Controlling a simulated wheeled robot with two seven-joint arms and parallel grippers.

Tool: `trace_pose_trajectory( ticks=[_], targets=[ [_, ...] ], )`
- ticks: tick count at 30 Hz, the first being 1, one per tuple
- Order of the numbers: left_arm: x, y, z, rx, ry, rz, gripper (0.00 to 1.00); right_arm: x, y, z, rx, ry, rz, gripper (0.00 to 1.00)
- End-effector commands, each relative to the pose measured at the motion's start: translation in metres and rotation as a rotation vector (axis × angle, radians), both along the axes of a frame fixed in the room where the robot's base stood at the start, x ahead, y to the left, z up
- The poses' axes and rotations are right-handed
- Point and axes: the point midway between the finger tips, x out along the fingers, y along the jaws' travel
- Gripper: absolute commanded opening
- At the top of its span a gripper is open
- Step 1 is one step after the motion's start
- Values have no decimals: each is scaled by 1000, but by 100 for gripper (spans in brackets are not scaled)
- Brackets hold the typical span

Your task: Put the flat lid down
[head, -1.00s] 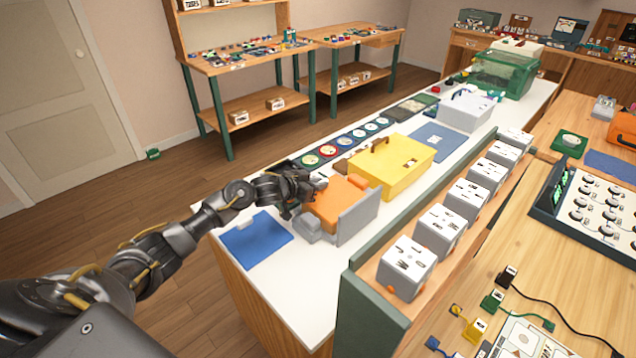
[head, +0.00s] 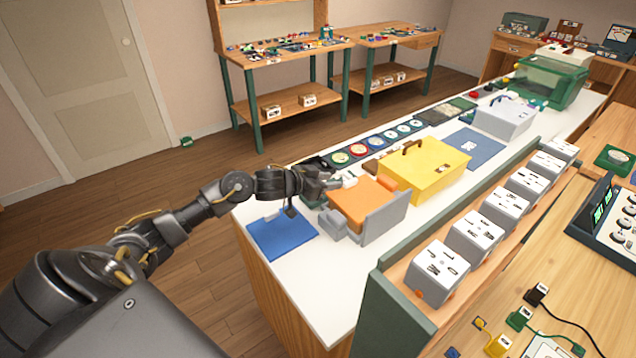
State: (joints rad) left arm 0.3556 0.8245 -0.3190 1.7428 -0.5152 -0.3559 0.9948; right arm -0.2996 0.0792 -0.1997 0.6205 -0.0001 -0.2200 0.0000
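A low box with a flat orange top (head: 360,203) stands on the white counter. A flat grey panel (head: 384,218) stands upright along its right side; I cannot tell whether this is the flat lid. A small orange block (head: 387,183) sits at its far edge. My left gripper (head: 328,184) is low at the box's far left corner, beside a small pale piece (head: 348,181). Its fingertips are small and dark, so I cannot tell whether they are open or hold anything. My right gripper is out of view.
A yellow box (head: 425,172) with a handle stands just behind the orange-topped box. Round coloured dials (head: 358,150) line the far edge. A green-edged shelf with white cubes (head: 472,235) borders the right side.

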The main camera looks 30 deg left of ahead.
Motion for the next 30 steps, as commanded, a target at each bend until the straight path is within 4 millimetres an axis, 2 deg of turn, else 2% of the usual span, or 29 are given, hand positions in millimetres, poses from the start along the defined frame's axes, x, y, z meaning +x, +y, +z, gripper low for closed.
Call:
trace_pose_trajectory(
  ticks=[3, 9, 27, 30],
  targets=[
    [-19, 7, 7, 4, 1, -2, 36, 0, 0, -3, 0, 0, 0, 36],
    [-36, 14, 16, 2, 0, -2, 36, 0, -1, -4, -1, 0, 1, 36],
    [-39, 15, 18, 1, 0, -1, 36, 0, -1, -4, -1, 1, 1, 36],
    [-39, 15, 25, 1, 0, -1, 36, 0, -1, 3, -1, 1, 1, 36]
  ],
)
